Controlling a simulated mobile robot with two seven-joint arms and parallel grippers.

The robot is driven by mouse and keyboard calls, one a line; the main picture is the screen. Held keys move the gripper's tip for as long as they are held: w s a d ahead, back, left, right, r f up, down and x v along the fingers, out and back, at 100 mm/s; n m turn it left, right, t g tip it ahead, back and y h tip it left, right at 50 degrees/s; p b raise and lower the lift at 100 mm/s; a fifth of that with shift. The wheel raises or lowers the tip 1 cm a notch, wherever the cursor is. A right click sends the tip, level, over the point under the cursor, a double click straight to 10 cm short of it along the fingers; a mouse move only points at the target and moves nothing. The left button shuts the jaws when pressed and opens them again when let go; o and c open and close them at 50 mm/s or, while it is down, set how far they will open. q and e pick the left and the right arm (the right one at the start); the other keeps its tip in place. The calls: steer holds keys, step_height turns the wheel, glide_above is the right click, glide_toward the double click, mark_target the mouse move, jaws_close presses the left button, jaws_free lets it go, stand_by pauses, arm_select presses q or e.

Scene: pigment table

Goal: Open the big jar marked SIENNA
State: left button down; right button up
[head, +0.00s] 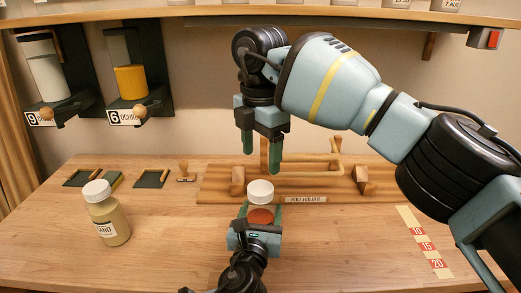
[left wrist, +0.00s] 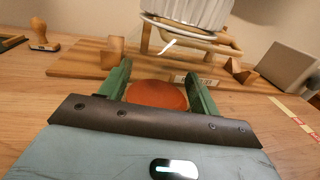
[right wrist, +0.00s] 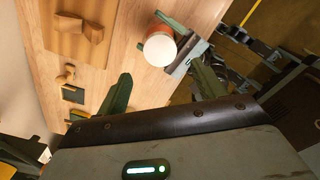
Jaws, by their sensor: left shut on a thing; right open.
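A jar with red-brown contents (head: 260,216) and a white lid (head: 260,191) stands at the table's middle; no SIENNA label is legible. My left gripper (head: 262,222) is shut around its body, and the red-brown part (left wrist: 155,96) shows between the fingers in the left wrist view. A ribbed white lid (left wrist: 190,14) shows above it there. In the right wrist view the lid (right wrist: 160,49) appears as a white disc. My right gripper (head: 261,160) is open, pointing down above the lid, apart from it and empty.
A tan bottle with a white cap (head: 108,215) stands on the left. A wooden roll holder (head: 325,180) lies behind the jar, close to the right fingers. Small dark pads and a wooden stamp (head: 184,172) lie back left. Wall dispensers (head: 130,82) hang above; the front right table is mostly clear.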

mark_target(260, 187)
steer(key=m, duration=0.7)
steer(key=shift+f, duration=4.05)
